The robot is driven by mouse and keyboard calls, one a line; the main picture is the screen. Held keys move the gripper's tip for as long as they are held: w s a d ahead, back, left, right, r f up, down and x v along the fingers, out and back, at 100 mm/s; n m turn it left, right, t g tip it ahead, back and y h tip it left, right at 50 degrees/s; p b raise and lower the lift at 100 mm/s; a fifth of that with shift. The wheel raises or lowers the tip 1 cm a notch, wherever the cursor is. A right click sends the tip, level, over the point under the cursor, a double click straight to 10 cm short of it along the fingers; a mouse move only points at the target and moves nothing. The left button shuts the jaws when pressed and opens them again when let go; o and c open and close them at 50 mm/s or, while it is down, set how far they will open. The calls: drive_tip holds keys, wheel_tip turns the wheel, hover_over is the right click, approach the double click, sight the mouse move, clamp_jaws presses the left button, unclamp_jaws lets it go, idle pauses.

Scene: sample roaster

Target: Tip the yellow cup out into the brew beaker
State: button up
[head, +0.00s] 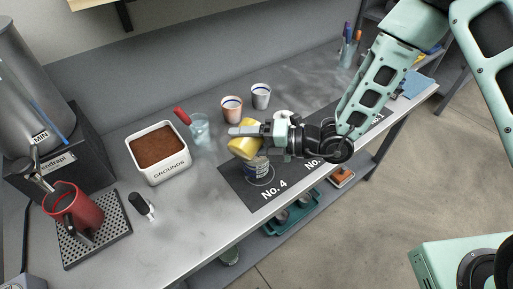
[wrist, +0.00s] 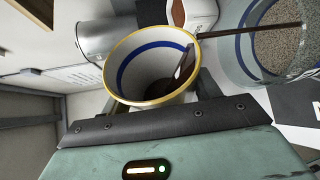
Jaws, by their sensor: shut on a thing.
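My gripper (head: 245,132) is shut on the yellow cup (head: 243,148), which is tilted over the dark mat. In the wrist view the yellow cup (wrist: 135,55) shows a yellow rim, a white inside with a blue ring, and dark brown liquid near its lip. A thin brown streak, looking like a pouring stream, runs from the lip to a clear vessel with a blue band (wrist: 240,62), which looks like the brew beaker. That vessel shows grainy tan contents. In the head view the beaker (head: 258,170) stands on the mat just below the cup, partly covered.
A white grounds bin (head: 164,170) stands left, with a glass holding a red-handled tool (head: 201,132) closer. Two cups (head: 232,108) (head: 261,96) stand behind. A red jug (head: 72,210) stands on a drip tray far left.

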drive_tip(key=shift+r+m+p, duration=0.15)
drive_tip(key=shift+m+p, duration=0.15)
idle(0.5)
drive_tip(key=shift+w+d+f+m, duration=0.1)
drive_tip(key=shift+f+m, duration=0.1)
drive_tip(key=shift+m, duration=0.1)
idle(0.9)
